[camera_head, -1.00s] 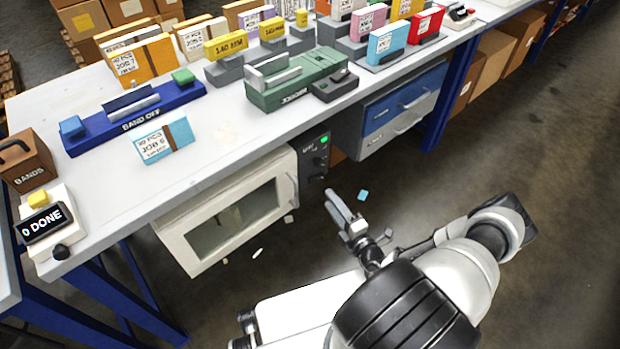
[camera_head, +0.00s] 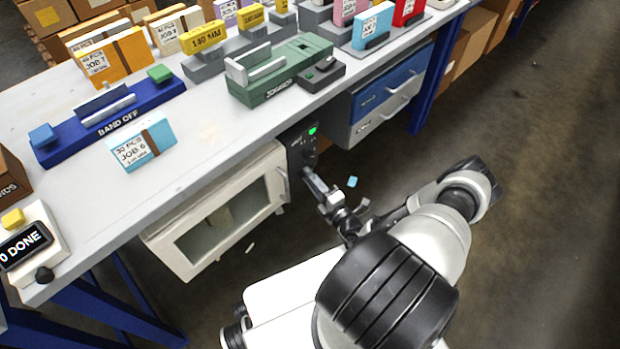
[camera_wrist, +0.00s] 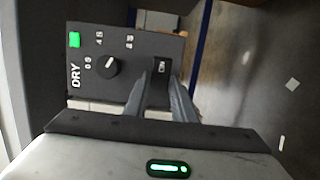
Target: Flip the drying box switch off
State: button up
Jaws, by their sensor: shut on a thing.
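The drying box (camera_head: 158,240) is a cream cabinet with a windowed door, hung under the bench. Its dark control panel (camera_head: 297,143) is at its right end, and a green light shows there. In the wrist view the panel (camera_wrist: 90,85) carries the word DRY, a lit green square (camera_wrist: 75,40), and a round knob (camera_wrist: 108,67). The drying box switch (camera_wrist: 161,69) is a small dark rocker with a pale mark that seems to read ON. My gripper (camera_wrist: 157,88) has its fingers on either side of the switch, closed on it. It also shows at the panel in the head view (camera_head: 310,172).
The white bench top (camera_head: 190,148) is above, with a green joiner (camera_head: 275,80) and a blue banding unit (camera_head: 70,140). Blue and grey drawers (camera_head: 385,95) hang right of the panel. Small scraps (camera_head: 352,181) lie on the floor. Open floor is to the right.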

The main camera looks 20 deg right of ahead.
jog(key=shift+c, duration=1.4)
jog(key=n+g+y, duration=0.1)
jog(key=y, duration=0.1)
jog(key=d+n+g+y+b, duration=0.1)
jog(key=n+y, duration=0.1)
jog(key=n+y+b, duration=0.1)
jog(key=n+y, duration=0.1)
jog(key=y, duration=0.1)
jog(key=shift+w+d+g, duration=0.25)
jog(key=shift+d+g, duration=0.15)
jog(key=o, duration=1.1)
jog(key=shift+c, duration=0.2)
jog(key=shift+s, duration=0.1)
